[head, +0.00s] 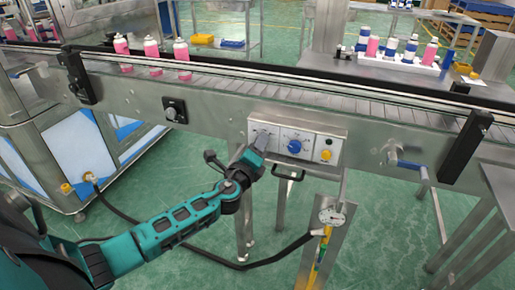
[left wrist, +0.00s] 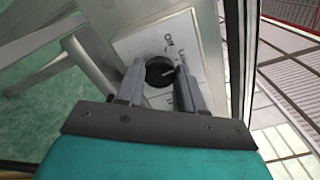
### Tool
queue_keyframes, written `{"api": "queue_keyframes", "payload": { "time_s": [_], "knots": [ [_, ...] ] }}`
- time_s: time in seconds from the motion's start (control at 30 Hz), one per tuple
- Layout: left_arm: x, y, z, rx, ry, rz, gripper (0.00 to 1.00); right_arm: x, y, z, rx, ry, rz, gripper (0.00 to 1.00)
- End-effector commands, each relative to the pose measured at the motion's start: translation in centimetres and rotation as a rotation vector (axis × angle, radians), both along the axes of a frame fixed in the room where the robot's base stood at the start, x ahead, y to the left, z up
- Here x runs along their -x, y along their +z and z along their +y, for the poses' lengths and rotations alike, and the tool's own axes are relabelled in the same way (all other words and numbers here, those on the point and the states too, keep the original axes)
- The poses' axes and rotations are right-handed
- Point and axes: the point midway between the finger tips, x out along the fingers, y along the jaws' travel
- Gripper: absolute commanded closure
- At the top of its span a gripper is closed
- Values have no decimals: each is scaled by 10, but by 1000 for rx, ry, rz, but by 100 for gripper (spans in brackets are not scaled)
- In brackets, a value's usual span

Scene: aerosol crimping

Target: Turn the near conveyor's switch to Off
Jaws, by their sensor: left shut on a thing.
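The near conveyor's control panel (head: 318,141) is a pale box on the conveyor's front side, with a blue knob (head: 294,147) in its middle and a yellow button (head: 326,155) at its right. In the left wrist view the switch (left wrist: 159,71) is a round black knob on a light plate, between the two fingers of my left gripper (left wrist: 160,74). The fingers are shut on it. An "Off" label shows beside the knob; its exact pointing is hard to tell. My right gripper is not in view.
The conveyor (head: 350,105) runs across the view, with several pink cans (head: 152,49) at its left. A black dial (head: 174,110) is left of the panel. A black handle (head: 288,173) hangs below it. A blue-handled crank (head: 408,166) is to the right.

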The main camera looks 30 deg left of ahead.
Motion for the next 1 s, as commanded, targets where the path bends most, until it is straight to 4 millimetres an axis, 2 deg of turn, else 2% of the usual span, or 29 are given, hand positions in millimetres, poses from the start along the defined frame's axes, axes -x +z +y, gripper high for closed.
{"api": "queue_keyframes", "payload": {
  "time_s": [0.13,0.6,1.0],
  "knots": [
    [0,-4,0,111,1,-27,93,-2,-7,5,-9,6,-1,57],
    [0,-3,0,512,0,-123,93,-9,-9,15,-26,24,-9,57],
    [0,-3,0,717,1,-172,93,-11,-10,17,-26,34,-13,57]
  ]
}}
